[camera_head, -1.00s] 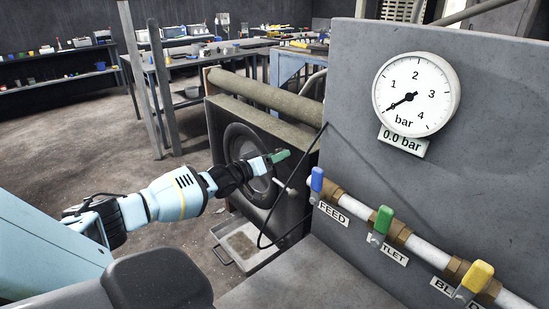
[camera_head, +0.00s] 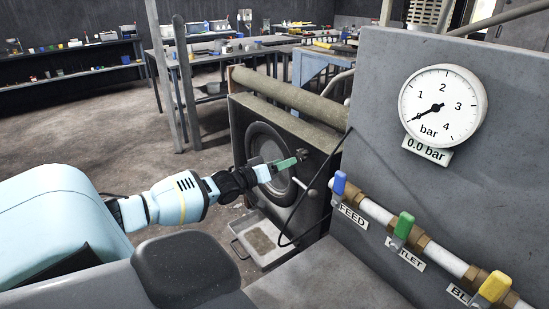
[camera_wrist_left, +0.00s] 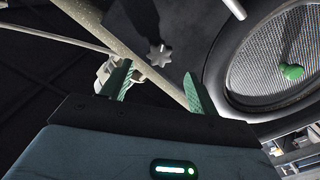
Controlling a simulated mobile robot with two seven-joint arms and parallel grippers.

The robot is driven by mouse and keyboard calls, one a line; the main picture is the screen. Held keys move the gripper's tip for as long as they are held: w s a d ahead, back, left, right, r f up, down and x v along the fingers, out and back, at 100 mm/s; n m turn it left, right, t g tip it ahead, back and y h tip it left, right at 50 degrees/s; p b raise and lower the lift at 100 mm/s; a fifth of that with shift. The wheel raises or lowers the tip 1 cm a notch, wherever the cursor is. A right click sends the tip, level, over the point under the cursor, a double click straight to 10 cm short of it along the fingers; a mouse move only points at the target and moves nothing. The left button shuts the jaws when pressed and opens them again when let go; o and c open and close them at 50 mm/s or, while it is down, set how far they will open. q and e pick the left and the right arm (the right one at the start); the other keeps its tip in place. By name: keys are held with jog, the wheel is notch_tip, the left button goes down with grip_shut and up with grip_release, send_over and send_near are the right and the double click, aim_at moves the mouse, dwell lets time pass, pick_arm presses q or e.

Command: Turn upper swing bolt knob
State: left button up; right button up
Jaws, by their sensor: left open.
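A dark grey star-shaped knob (camera_wrist_left: 158,55) shows in the left wrist view, just past the fingertips and between their lines. In the head view a small dark knob (camera_head: 302,154) sits at the upper right of the housing front, by my fingertips. My left gripper (camera_head: 287,162) has green fingers and reaches in front of the round screen port (camera_head: 255,143). In the left wrist view the gripper (camera_wrist_left: 157,82) is open, with nothing between its fingers. The knob looks clear of both fingers. My right gripper is out of view.
The round mesh screen (camera_wrist_left: 285,55) with a green piece is at right in the wrist view. A pale rod (camera_head: 309,191) sticks out below the knob. A black hose (camera_head: 313,212) hangs beside the housing. The valve panel (camera_head: 360,120) stands close on the right. A tray (camera_head: 262,240) lies below.

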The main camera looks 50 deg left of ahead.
pick_arm(q)
jog(key=shift+s, duration=0.9)
jog(key=shift+s, duration=0.1)
